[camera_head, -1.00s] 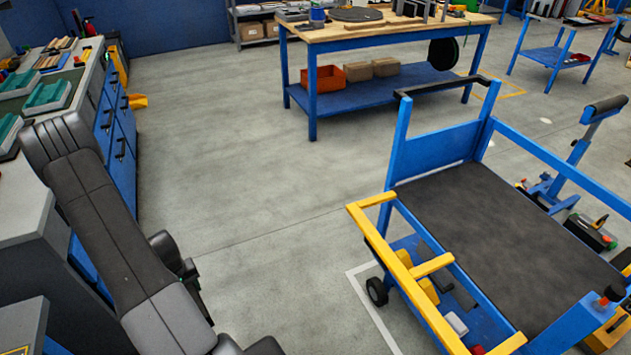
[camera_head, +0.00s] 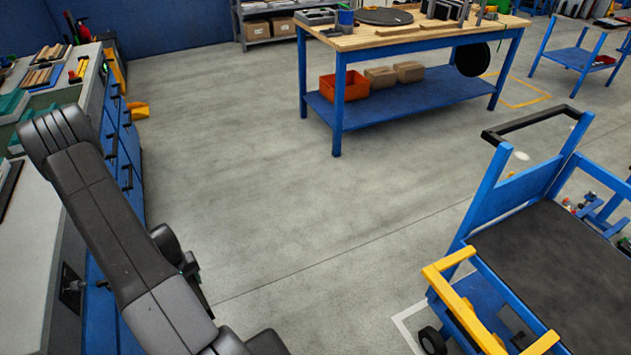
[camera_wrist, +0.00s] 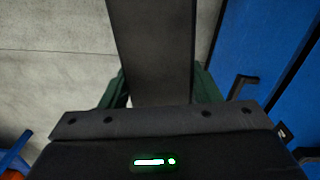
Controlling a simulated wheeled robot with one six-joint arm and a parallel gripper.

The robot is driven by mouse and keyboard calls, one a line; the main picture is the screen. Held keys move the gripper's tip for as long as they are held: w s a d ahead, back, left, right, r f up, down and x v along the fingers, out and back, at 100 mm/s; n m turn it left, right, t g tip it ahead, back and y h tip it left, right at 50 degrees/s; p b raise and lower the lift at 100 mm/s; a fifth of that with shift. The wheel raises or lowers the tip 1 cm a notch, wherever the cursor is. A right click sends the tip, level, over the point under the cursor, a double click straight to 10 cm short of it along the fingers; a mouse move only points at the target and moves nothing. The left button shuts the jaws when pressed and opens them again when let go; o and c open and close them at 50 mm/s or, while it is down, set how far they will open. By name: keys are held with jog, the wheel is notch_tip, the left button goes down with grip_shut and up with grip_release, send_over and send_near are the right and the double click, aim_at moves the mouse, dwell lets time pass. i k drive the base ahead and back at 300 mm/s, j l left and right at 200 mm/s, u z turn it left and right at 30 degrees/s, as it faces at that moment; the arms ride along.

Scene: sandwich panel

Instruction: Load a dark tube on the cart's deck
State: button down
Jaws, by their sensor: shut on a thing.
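The wrist view shows my gripper (camera_wrist: 155,88) with its green fingers shut on a dark tube (camera_wrist: 150,40), flat-faced and straight, reaching away from the palm. Grey floor and a blue surface lie beyond it. In the head view my arm hides most of the gripper, and I cannot clearly make out the tube. The blue cart (camera_head: 484,208) stands at the right, partly cut off by the frame. Its black deck (camera_head: 550,260) looks bare where it shows. The gripper is left of the cart, apart from it.
A yellow rail (camera_head: 462,308) runs along the cart's near side, and a black push handle (camera_head: 530,124) is at its far end. A blue workbench (camera_head: 410,108) stands behind. Blue drawers (camera_head: 118,150) line the left. The floor (camera_head: 270,180) between is clear.

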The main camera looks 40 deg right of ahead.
aim_at(569, 256)
jog(key=i+z, duration=0.1)
jog(key=z, duration=0.6)
jog(key=i+j+z, duration=0.1)
jog(key=z, duration=0.25)
